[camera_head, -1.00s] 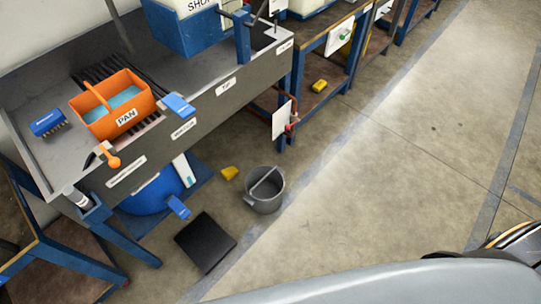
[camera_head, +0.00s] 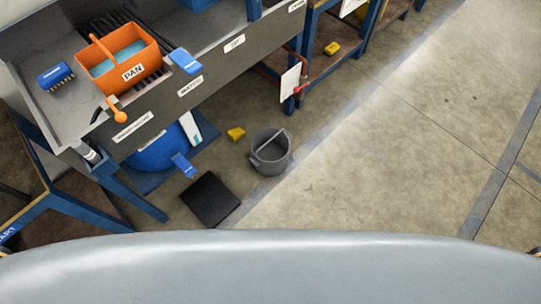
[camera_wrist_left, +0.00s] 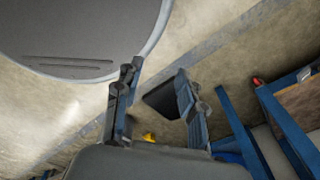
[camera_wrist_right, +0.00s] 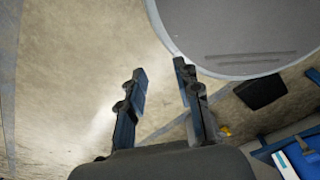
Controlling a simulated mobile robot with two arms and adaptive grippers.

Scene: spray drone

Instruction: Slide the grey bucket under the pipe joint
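A reddish-brown pipe (camera_head: 268,74) shows under the bench's right end, and a red fitting (camera_head: 301,87) sits by a white card there. I cannot tell which part is the joint. The bucket stands apart from the pipe, nearer to me. My left gripper (camera_wrist_left: 158,76) is open and empty. My right gripper (camera_wrist_right: 161,72) is open and empty. Neither gripper shows in the head view, and both are away from the bucket.
A black mat (camera_head: 210,199) lies left of the bucket. A yellow object (camera_head: 236,133) lies behind it. A blue drum (camera_head: 158,154) stands under the bench (camera_head: 160,118). The orange pan (camera_head: 117,60) sits in the sink. The floor to the right is open.

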